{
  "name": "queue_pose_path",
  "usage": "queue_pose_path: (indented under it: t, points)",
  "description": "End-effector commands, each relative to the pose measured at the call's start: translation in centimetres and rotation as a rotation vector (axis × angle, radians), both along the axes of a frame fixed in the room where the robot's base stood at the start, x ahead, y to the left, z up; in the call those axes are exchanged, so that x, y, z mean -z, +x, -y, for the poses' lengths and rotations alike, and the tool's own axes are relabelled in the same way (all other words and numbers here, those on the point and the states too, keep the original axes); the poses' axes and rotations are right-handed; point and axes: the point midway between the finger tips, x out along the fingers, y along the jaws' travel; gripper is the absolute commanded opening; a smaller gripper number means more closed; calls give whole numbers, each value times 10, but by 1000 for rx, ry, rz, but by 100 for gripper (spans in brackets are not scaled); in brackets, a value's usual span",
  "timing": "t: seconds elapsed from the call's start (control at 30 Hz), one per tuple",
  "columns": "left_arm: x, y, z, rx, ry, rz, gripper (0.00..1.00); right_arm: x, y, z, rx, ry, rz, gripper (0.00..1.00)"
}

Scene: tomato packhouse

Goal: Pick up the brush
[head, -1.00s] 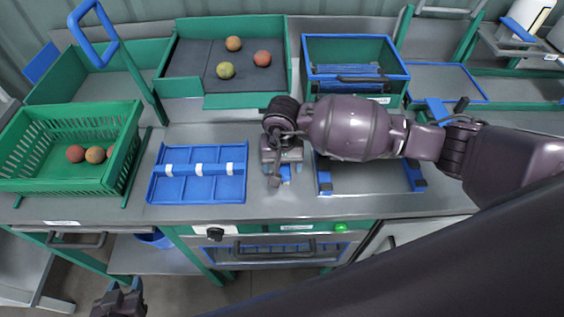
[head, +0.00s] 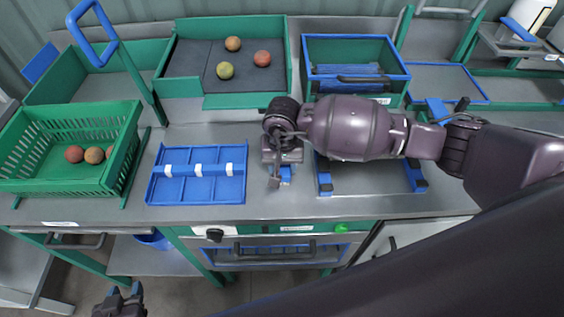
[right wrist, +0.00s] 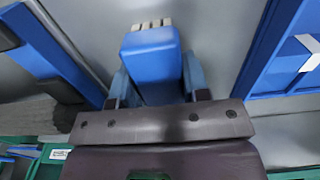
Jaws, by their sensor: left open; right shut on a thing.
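The brush (right wrist: 152,52) has a blue block body with pale bristle tufts showing at its far end in the right wrist view. My right gripper (right wrist: 155,78) is shut on the brush, with one blue finger along each side. In the head view, my right gripper (head: 281,168) points down at the bench and hides most of the brush. My left gripper (head: 124,293) is open and empty at the bottom left, below the bench's front edge.
A blue divided tray (head: 222,190) lies left of my right gripper, and a blue-sided frame (head: 324,180) stands close on its right. A green crate (head: 60,182) with tomatoes stands at far left. A green sorting tray (head: 291,75) and a blue-rimmed bin (head: 405,75) stand behind.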

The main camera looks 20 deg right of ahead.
Motion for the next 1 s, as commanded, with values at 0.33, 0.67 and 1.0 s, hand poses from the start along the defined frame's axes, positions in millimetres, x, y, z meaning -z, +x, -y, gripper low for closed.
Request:
queue_pose_path:
  t: [0.33,0.67,1.0]
  points:
    - [-4,4,0,2,0,7,43,-1,0,0,0,1,0,18]
    - [-12,7,1,4,0,17,43,-41,1,0,-3,-1,6,18]
    - [-4,5,1,3,-1,9,43,-132,1,0,-3,0,6,18]
